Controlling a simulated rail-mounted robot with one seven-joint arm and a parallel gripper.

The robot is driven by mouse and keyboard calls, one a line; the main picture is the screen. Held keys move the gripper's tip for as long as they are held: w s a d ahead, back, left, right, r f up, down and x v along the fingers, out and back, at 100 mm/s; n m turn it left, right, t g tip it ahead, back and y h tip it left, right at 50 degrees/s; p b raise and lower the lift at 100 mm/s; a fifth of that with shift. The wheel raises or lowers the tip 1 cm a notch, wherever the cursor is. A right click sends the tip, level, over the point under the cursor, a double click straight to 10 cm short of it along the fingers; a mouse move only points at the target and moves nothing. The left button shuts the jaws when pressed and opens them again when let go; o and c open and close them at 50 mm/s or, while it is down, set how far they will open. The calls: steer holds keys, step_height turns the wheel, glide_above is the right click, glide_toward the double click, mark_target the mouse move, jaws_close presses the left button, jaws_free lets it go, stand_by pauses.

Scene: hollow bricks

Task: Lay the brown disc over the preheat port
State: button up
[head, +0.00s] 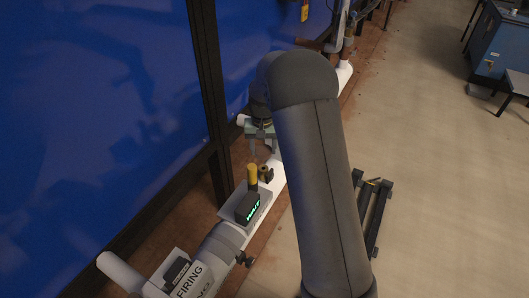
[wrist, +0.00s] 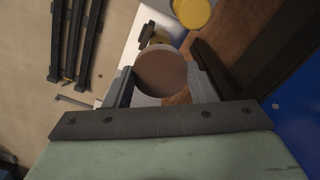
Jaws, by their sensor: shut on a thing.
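The brown disc (wrist: 160,73) is between the two fingers of my gripper (wrist: 163,84) in the wrist view, its flat round face towards the camera. My gripper is shut on it. In the head view my gripper (head: 262,149) hangs above the white pipe, just beyond the yellow cylinder; I cannot make out the disc there. A small brass fitting with a dark part beside it (head: 265,173) is on the pipe, right of the yellow cylinder. It is partly hidden behind the disc in the wrist view (wrist: 158,38). I cannot tell for sure that it is the preheat port.
The yellow cylinder (head: 252,174) stands upright near a dark box with a green display (head: 248,207). A dark post (head: 209,100) and blue sheeting (head: 90,120) rise on the left. Dark rails (head: 374,215) lie on the floor to the right.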

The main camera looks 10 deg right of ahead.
steer(key=shift+f, duration=0.2)
steer(key=shift+f+b, duration=2.15)
steer(key=shift+f, duration=0.9)
steer(key=o, duration=1)
steer(key=shift+o, duration=0.2)
